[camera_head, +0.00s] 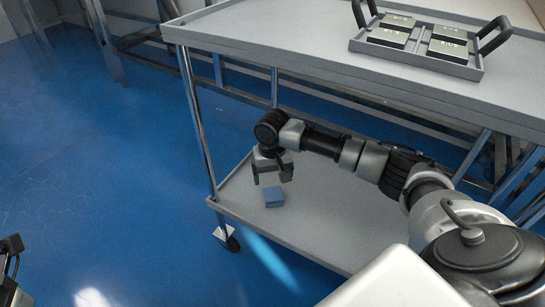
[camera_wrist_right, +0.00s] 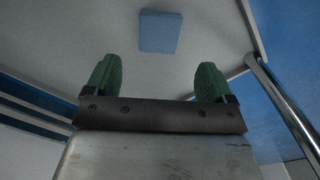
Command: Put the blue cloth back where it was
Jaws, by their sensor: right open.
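The blue cloth (camera_head: 273,197) is a small folded block lying on the lower shelf (camera_head: 318,226) of the grey cart, near the shelf's left end. It also shows in the right wrist view (camera_wrist_right: 160,32), ahead of the fingers. My right gripper (camera_head: 272,178) is open and empty above the cloth, apart from it. Its two green fingers (camera_wrist_right: 158,80) stand wide apart in the right wrist view. Part of my left arm shows at the left edge of the head view; whether its gripper fingers are open cannot be made out.
The cart's top shelf (camera_head: 270,40) overhangs the lower shelf. A grey tray (camera_head: 415,57) with black handles and several metal blocks stands on it. A chrome post (camera_head: 197,125) rises at the cart's left corner. Blue floor to the left is clear.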

